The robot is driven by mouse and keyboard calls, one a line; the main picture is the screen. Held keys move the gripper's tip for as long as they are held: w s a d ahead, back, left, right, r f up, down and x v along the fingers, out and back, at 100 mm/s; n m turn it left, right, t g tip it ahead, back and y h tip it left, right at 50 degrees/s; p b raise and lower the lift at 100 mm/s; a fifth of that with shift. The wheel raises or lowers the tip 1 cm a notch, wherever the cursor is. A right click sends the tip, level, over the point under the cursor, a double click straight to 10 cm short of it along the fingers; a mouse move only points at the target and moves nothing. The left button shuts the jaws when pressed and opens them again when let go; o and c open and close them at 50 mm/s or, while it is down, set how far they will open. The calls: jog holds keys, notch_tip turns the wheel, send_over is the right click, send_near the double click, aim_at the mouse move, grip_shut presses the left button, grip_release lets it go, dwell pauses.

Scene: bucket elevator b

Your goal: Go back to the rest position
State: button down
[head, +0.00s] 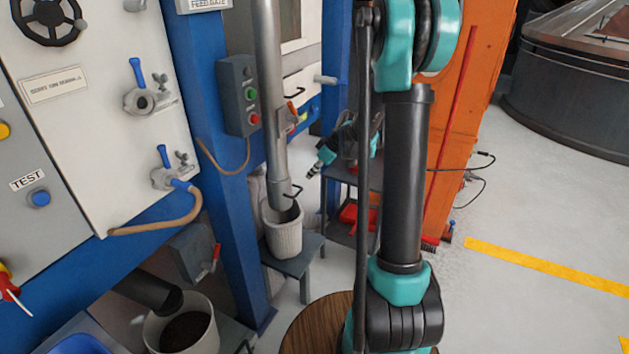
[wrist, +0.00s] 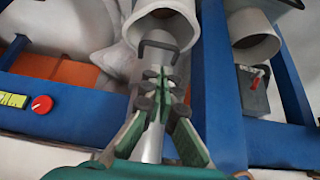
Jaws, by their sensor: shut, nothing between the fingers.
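My gripper (head: 313,174) shows small in the head view, behind my arm's upright link, angled down and left toward the pipe. In the wrist view my gripper (wrist: 160,78) has its green-padded fingers closed together at the tips with nothing between them. A black handle (wrist: 157,47) on the grey pipe (wrist: 178,22) lies just beyond the fingertips in that view. In the head view the same handle (head: 293,191) sticks out at the pipe's lower end. The gripper looks apart from it.
A whitish bucket (head: 284,235) stands on a small stool (head: 300,258) under the pipe. Blue posts (head: 222,150) and a grey button box (head: 241,95) are close by. A round wooden top (head: 318,325) is below my arm. Grey floor (head: 530,215) is clear at right.

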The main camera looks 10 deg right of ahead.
jog(key=shift+s+d+r, duration=0.1)
jog(key=shift+r, duration=0.1)
jog(key=s+d+m+h, duration=0.1)
jog(key=s+d+m, duration=0.1)
jog(key=s, duration=0.8)
jog(key=s+d+f+m+h, duration=0.1)
jog(key=s+m, duration=0.4)
jog(key=s, duration=0.5)
jog(key=s+d+m+h, duration=0.3)
jog(key=s, duration=0.7)
jog(key=shift+s+d+f+m, duration=0.25)
jog(key=shift+s+f+m, duration=0.05)
jog(key=shift+f+m, duration=0.1)
